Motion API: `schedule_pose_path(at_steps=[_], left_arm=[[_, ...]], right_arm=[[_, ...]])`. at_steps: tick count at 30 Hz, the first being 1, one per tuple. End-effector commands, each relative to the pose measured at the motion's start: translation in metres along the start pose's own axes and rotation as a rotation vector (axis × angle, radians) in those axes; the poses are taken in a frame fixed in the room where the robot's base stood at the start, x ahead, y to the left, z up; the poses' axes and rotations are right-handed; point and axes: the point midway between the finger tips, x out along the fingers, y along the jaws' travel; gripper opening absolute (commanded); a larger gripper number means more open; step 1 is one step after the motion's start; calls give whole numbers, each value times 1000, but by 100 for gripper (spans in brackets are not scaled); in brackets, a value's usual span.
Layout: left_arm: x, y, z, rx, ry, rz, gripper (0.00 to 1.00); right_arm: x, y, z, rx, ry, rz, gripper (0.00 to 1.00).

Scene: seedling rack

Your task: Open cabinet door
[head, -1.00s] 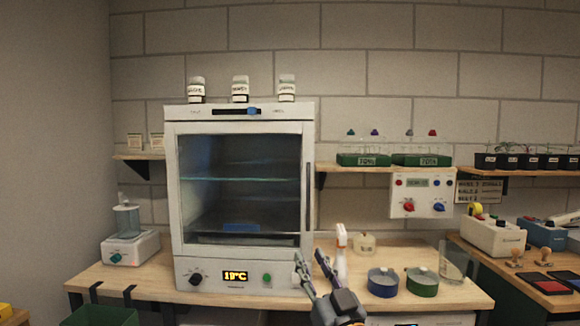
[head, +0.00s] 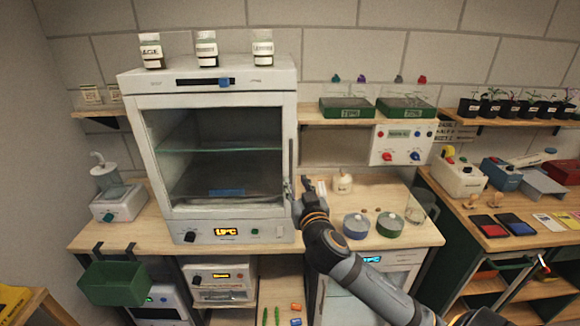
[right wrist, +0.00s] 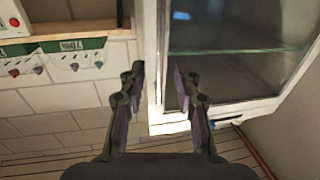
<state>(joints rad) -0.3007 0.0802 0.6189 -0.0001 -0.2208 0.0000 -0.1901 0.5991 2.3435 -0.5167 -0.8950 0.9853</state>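The cabinet (head: 152,212) is a white box with a glass door (head: 215,160), which looks closed. A dark vertical handle (head: 290,152) runs along the door's right edge. My right gripper (head: 295,188) is at the lower part of this handle, fingers pointing at the cabinet. In the right wrist view, the fingers of my right gripper (right wrist: 159,74) are apart, with the white cabinet edge (right wrist: 153,45) showing between them. I cannot tell whether they touch the handle. My left gripper is not in view.
Several labelled jars (head: 206,50) stand on the cabinet top. On the bench to the right are a blue round dish (head: 356,226), a green round dish (head: 389,226) and a small bottle (head: 342,183). A green bin (head: 115,284) hangs at the bench's front left.

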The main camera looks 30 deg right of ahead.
Motion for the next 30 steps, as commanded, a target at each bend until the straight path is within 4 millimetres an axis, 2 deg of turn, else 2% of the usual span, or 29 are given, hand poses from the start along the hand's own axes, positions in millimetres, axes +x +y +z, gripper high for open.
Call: schedule_pose_path(at_steps=[3, 9, 13, 21, 28, 30], left_arm=[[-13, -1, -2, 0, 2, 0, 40], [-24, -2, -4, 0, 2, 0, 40], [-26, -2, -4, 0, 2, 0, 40], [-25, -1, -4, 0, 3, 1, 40], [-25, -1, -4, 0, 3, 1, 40], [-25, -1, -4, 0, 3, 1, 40]], right_arm=[[27, 0, -5, 4, 0, 3, 32], [60, 0, -4, 2, -1, 0, 32], [69, 0, -2, 0, -1, -1, 32], [71, -1, -1, -1, 0, -2, 32], [70, 0, -1, -1, 0, -2, 1], [70, 0, -1, -1, 0, -2, 0]])
